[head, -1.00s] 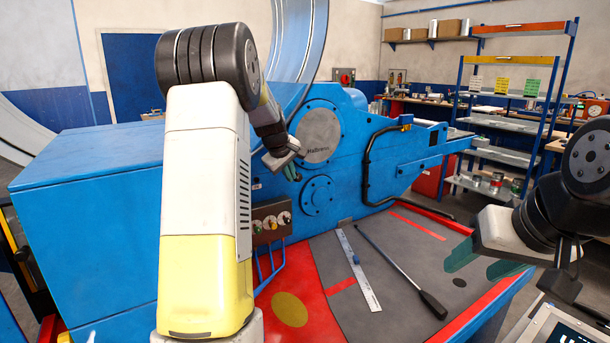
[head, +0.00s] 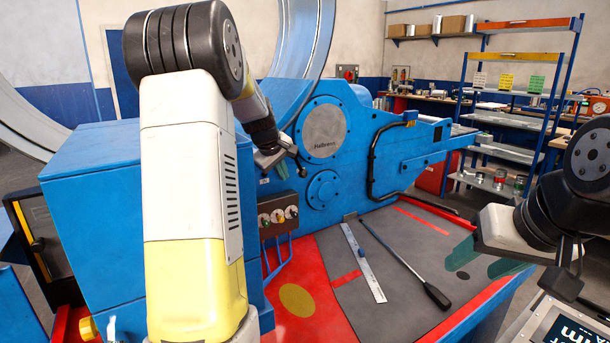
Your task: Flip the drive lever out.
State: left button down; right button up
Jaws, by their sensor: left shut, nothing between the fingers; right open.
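My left gripper (head: 284,170) is shut and empty. It hangs in front of the blue machine (head: 362,160), above the small control panel (head: 278,217) and left of the round grey cover (head: 323,131). I cannot tell for sure which part is the drive lever; any lever behind my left arm and gripper is hidden. A dark bent bar (head: 373,160) runs down the machine's face at right. My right gripper (head: 482,262) is open and empty, with teal fingers, above the right edge of the machine's table.
The table (head: 345,305) bears a steel rule (head: 364,262) and a black-handled rod (head: 405,262). A large blue housing (head: 95,190) stands left, partly behind my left arm. A metal ring (head: 305,55) rises behind. Blue shelving (head: 515,95) stands at the back right.

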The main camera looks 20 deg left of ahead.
pick_arm(q)
jog(key=s+a+r, duration=0.2)
jog(key=s, duration=0.4)
jog(key=shift+r, duration=0.35)
